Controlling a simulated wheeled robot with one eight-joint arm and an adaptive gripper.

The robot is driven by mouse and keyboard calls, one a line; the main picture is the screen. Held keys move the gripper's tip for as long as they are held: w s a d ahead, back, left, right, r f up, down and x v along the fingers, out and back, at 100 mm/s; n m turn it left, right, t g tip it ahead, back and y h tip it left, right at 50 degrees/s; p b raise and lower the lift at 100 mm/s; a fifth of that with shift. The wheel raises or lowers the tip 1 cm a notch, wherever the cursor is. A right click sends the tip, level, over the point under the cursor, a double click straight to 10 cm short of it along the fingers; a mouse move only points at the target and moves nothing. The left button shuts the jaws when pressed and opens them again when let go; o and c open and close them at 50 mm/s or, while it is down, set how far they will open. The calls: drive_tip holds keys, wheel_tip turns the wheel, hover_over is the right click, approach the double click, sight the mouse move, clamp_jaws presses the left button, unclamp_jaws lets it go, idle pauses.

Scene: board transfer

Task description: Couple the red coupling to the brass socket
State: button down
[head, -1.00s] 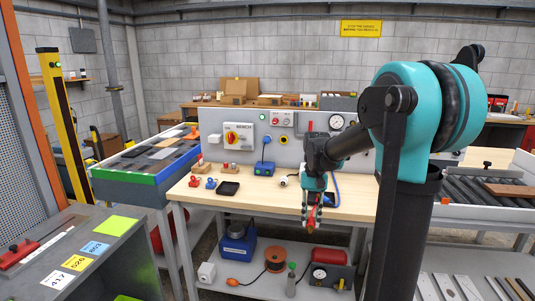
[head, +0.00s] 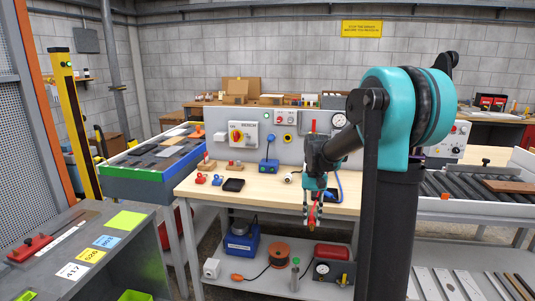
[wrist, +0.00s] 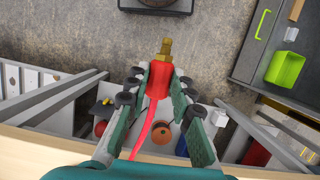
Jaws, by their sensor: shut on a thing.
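My gripper (head: 313,213) is shut on the red coupling (wrist: 158,82), which has a brass-coloured tip (wrist: 165,47). In the wrist view a red hose (wrist: 145,128) trails from the coupling back between the fingers. In the head view the coupling hangs tip-down in front of the workbench's front edge, over the floor and lower shelf. A round yellow-ringed fitting (head: 287,138) is on the bench's upright panel, apart from my gripper; I cannot tell whether it is the brass socket. No other clear brass socket shows.
A grey cabinet (head: 115,262) stands at left, a roller conveyor (head: 460,188) at right.

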drive_tip(key=w+d+f+n, duration=0.1)
drive_tip(key=w+d+f, duration=0.3)
drive_tip(key=w+f, duration=0.4)
drive_tip(key=shift+w+n, duration=0.3)
drive_tip(key=shift+w, duration=0.5)
drive_tip(key=shift+a+f, duration=0.1)
drive_tip(key=x, duration=1.2)
drive_tip(key=shift+d+f, duration=0.2)
drive_tip(key=shift+f, duration=0.2)
drive_tip(key=shift+w+d, duration=0.15)
